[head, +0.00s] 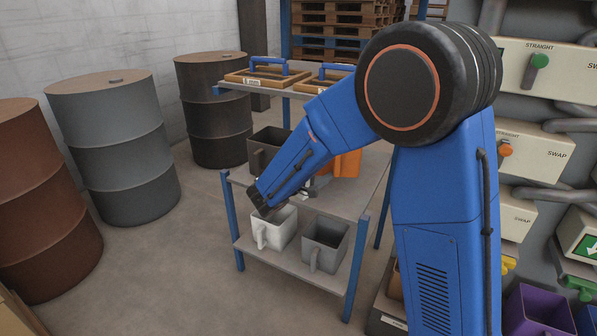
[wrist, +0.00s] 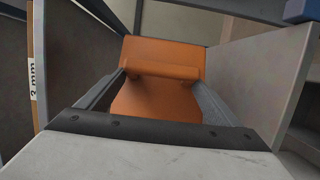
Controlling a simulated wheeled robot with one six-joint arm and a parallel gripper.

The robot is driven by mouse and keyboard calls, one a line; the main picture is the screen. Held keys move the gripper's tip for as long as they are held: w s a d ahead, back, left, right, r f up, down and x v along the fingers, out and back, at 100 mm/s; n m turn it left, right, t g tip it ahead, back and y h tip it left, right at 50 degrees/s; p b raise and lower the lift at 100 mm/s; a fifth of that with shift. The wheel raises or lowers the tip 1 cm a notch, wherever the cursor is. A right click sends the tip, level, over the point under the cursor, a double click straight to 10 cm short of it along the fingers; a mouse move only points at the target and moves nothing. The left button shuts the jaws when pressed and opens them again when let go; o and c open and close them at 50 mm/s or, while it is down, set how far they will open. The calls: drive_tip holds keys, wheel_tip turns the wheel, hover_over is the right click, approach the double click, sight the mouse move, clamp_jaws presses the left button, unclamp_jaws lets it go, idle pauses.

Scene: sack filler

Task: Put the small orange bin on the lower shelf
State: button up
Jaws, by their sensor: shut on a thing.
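The orange bin (head: 347,165) shows behind my forearm in the head view, at the level of the rack's middle shelf (head: 340,203). It fills the middle of the wrist view (wrist: 160,58), with a thick lip across it. My gripper (wrist: 158,92) is shut on the bin, one grey finger on each side. In the head view my gripper (head: 318,184) is partly hidden by my arm. I cannot tell whether the bin touches the shelf. The lower shelf (head: 275,262) holds a white bin (head: 272,232) and a grey bin (head: 325,245).
A dark brown bin (head: 264,150) stands on the middle shelf, left of the orange bin. Wood-framed trays with blue handles (head: 268,72) lie on the top shelf. Drums (head: 115,150) stand left of the rack. A blue rack post (head: 355,265) bounds the lower shelf's front right.

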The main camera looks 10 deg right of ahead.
drive_tip(key=shift+w+f, duration=0.15)
drive_tip(key=shift+f, duration=1.5)
drive_tip(key=shift+w+f, duration=0.15)
drive_tip(key=shift+f, duration=1.5)
drive_tip(key=shift+w+f, duration=0.15)
drive_tip(key=shift+f, duration=1.6)
drive_tip(key=o, duration=1.4)
drive_tip(key=shift+c, duration=0.2)
